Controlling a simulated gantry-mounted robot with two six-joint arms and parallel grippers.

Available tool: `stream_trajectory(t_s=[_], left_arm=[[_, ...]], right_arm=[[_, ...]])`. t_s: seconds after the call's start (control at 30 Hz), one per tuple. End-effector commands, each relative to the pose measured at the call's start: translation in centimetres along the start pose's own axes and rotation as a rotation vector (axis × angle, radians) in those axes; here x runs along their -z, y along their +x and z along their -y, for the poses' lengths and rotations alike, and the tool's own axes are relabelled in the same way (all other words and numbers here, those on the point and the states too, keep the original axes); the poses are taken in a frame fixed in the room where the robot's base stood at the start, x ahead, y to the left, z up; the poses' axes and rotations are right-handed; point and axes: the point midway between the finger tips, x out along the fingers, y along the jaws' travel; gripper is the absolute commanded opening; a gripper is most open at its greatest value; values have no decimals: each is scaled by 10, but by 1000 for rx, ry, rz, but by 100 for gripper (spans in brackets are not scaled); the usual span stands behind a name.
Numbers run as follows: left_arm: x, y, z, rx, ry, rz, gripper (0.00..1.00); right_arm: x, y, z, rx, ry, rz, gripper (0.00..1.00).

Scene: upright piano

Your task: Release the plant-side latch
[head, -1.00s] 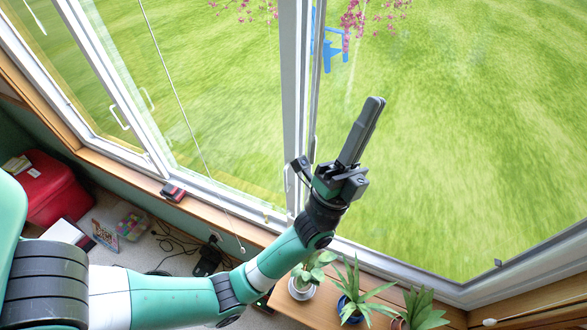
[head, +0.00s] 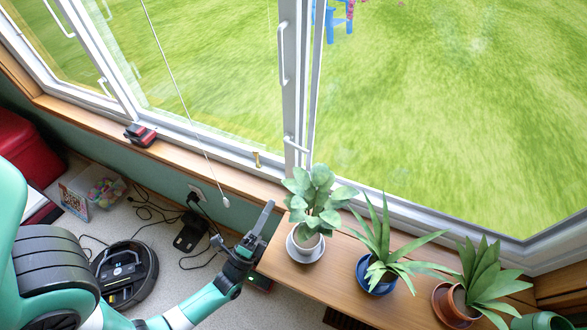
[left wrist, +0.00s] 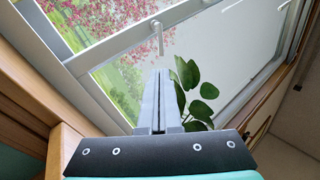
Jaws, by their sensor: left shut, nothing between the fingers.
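A white window latch handle (head: 296,145) is low on the upright window post, just above the plants. A second, longer white handle (head: 283,55) is higher on the same post. In the left wrist view a pale handle (left wrist: 159,38) hangs from the frame rail, beyond my fingertips; I cannot tell which handle it is. My left gripper (head: 267,210) is shut and empty, pointing up. It is apart from the handles, below the sill and left of the leafy plant (head: 318,198). My left gripper's fingers (left wrist: 158,98) also show in the wrist view. My right gripper is not in view.
A spiky plant (head: 382,240) and another (head: 485,275) stand on the wooden top (head: 345,285). A cord ending in a white knob (head: 226,202) hangs left of my gripper. A red-black object (head: 140,135) lies on the sill. A robot vacuum (head: 125,270) and cables are on the floor.

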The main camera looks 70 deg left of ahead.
Motion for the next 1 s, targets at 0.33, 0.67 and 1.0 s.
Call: stream_trajectory(t_s=[0.33,0.67,1.0], left_arm=[[-1,52,2,6,-1,3,0],[0,119,1,6,-1,1,0],[0,141,1,1,-1,-1,0]], right_arm=[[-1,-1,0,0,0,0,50],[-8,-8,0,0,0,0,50],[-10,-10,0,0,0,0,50]])
